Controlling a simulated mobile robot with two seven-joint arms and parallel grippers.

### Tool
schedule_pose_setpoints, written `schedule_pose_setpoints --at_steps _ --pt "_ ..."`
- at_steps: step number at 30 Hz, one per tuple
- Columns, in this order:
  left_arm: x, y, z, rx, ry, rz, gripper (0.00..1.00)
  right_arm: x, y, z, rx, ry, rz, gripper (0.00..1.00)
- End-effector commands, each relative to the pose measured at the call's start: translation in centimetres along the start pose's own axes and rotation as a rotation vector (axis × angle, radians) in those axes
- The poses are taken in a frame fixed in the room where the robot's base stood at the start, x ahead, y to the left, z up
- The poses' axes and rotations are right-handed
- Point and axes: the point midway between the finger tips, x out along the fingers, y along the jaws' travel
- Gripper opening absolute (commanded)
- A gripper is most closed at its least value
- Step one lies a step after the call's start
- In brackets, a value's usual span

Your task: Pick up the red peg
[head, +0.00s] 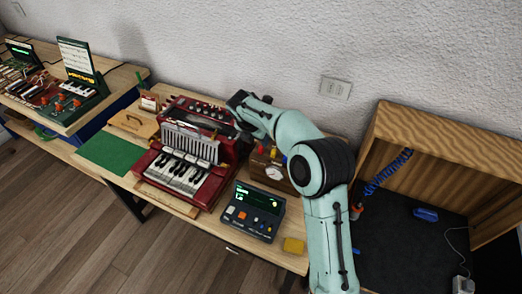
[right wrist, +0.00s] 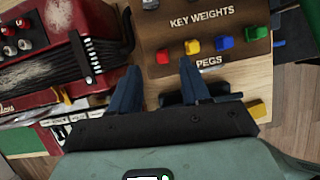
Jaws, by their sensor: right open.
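In the right wrist view the red peg (right wrist: 162,56) stands in a brown wooden board (right wrist: 205,17) marked KEY WEIGHTS and PEGS. It is the leftmost of a row with a yellow peg (right wrist: 193,45), a blue peg (right wrist: 222,43) and a green peg (right wrist: 255,33). My right gripper (right wrist: 157,72) is open, its two dark blue fingers apart and empty. The red peg appears between and just beyond the fingertips; the depth gap is unclear. In the head view my right gripper (head: 238,104) is over the back of the bench. My left gripper is out of view.
A red keyboard model (head: 185,165) stands left of the board. A dark control box (head: 252,212) and a yellow block (head: 293,245) are in front. An open wooden cabinet (head: 440,140) stands at the right. A green mat (head: 112,150) lies at the left.

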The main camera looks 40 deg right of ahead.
Motion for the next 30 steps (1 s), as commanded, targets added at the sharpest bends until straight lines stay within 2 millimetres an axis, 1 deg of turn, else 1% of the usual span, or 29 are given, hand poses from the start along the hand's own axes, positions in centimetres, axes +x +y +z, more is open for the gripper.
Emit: schedule_pose_setpoints --at_steps 2,7,10,13,20,21,23,24,25,30 --pt "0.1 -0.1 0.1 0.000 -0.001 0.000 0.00 0.7 -0.1 -0.1 0.000 0.001 -0.003 0.47" --pt "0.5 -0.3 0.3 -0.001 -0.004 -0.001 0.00 3.4 -0.3 -0.7 0.000 0.002 -0.004 0.47" --pt "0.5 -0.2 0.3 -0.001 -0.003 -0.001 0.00 4.6 -0.2 -0.6 0.001 0.001 -0.002 0.47" --pt "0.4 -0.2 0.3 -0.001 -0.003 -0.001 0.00 5.1 -0.2 -0.6 0.002 0.001 -0.001 0.47" --pt "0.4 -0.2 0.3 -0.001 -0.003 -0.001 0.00 5.2 -0.2 -0.5 0.001 0.000 0.001 0.47" --pt "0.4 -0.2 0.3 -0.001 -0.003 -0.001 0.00 5.2 -0.2 -0.5 0.001 0.000 0.001 0.34" --pt "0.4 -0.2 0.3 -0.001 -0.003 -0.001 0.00 5.1 -0.2 -0.5 0.001 0.000 0.001 0.14" --pt "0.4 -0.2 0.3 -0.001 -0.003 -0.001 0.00 5.1 -0.2 -0.5 0.001 0.000 0.001 0.01" --pt "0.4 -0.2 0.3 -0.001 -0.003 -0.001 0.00 5.1 -0.2 -0.5 0.001 0.000 0.001 0.00" --pt "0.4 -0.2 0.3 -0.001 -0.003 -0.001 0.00 5.1 -0.2 -0.5 0.001 0.000 0.001 0.00"
